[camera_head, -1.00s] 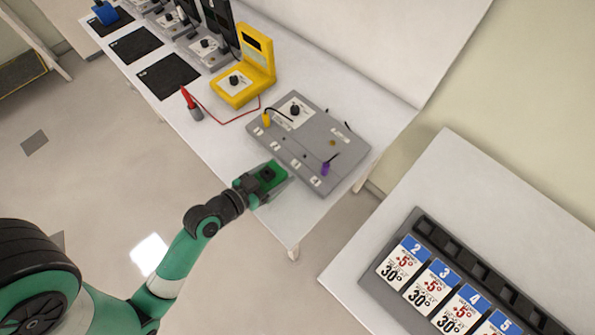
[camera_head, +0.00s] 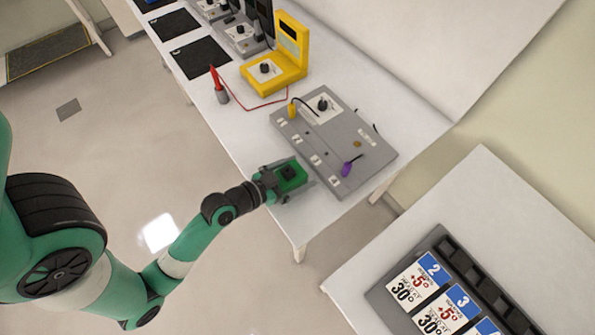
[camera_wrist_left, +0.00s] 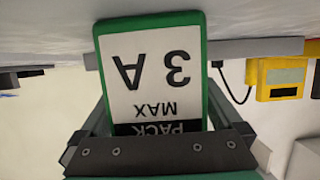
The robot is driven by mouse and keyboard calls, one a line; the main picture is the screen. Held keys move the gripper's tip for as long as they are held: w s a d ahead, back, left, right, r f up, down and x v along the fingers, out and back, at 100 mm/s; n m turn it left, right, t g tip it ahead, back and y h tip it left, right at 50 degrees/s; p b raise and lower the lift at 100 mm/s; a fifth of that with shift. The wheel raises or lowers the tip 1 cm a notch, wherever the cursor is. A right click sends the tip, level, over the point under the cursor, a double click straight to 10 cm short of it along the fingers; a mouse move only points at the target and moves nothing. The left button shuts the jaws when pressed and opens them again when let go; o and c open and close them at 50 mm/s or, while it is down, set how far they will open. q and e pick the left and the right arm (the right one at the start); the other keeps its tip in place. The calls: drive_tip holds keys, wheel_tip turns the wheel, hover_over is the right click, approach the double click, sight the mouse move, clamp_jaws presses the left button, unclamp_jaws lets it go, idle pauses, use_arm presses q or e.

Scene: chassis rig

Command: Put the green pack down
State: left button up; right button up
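The green pack (camera_head: 292,175) is at the front edge of the white bench, beside the near long side of the grey panel. My left gripper (camera_head: 288,180) has one finger on each side of it and appears shut on it. In the left wrist view the pack (camera_wrist_left: 160,70) shows a white label reading "PACK MAX 3A", upside down in the picture. The fingers (camera_wrist_left: 160,118) flank the label. I cannot tell whether the pack touches the bench. My right gripper is in neither view.
The grey panel (camera_head: 330,137) carries a yellow plug (camera_head: 292,109) and a purple plug (camera_head: 347,168). A yellow meter (camera_head: 287,62) and a red probe (camera_head: 218,84) stand farther back. Black mats (camera_head: 201,58) lie beyond. A second table (camera_head: 470,205) holds a rack of numbered cards (camera_head: 415,280).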

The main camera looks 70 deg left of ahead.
use_arm(q)
drive_tip(key=shift+r, duration=0.2)
drive_tip(key=v, duration=0.8)
drive_tip(key=shift+s+a+f, duration=0.1)
drive_tip(key=shift+s+f, duration=0.1)
drive_tip(key=shift+s, duration=0.1)
drive_tip(key=shift+s+r+p, duration=0.55)
drive_tip(key=shift+s+p, duration=0.25)
drive_tip(key=shift+s, duration=0.15)
drive_tip(key=shift+s+d+r+p, duration=0.3)
drive_tip(key=shift+s+d+p, duration=0.2)
drive_tip(key=shift+s+p, duration=0.1)
